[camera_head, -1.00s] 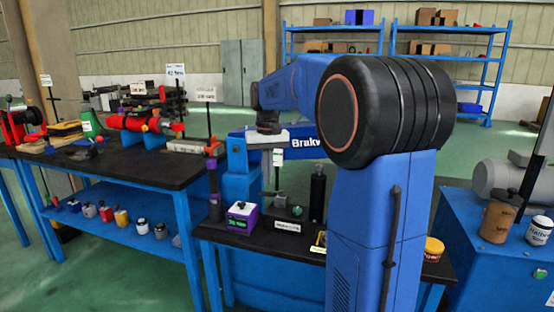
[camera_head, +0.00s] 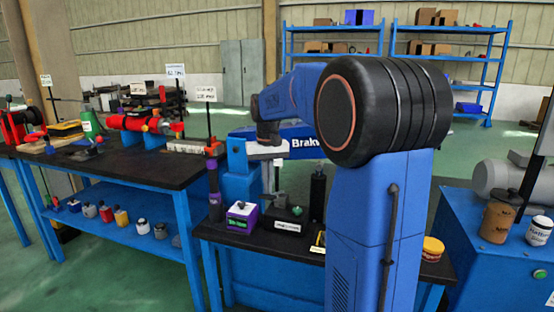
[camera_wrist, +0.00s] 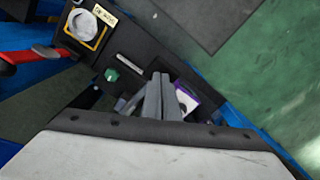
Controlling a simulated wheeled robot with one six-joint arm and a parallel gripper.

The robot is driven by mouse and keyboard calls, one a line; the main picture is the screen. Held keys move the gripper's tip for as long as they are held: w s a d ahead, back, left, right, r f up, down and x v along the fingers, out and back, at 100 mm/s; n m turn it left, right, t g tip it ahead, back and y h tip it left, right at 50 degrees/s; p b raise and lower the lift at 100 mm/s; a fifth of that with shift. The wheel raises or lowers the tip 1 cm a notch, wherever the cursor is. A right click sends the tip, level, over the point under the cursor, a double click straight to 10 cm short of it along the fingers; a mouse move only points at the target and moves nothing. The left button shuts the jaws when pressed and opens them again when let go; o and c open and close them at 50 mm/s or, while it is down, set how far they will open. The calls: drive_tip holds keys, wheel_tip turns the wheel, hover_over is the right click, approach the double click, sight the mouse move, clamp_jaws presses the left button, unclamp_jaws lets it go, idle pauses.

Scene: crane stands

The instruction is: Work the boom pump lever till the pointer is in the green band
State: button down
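My gripper (camera_wrist: 160,82) shows in the wrist view as two grey fingers close together over the black bench. Whether they are shut, or on anything, I cannot tell. A light rod-like piece (camera_wrist: 129,103) lies just left of the fingers; I cannot tell if it is the lever. The green knob (camera_wrist: 111,75) also shows in the wrist view. A round white dial in a yellow frame (camera_wrist: 86,28) is at the upper left; its pointer and green band are unreadable.
A purple box (camera_head: 242,215) with green lettering stands left of the pump unit, and a black cylinder (camera_head: 317,194) behind it. The blue boom (camera_head: 300,143) rises at the back. A cluttered bench (camera_head: 125,165) is on the left. My own arm hides much of the right side.

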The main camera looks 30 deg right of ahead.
drive_tip(key=shift+f, duration=3.05)
drive_tip(key=shift+r, duration=4.8)
drive_tip(key=shift+f, duration=4.8)
drive_tip(key=shift+r, duration=4.8)
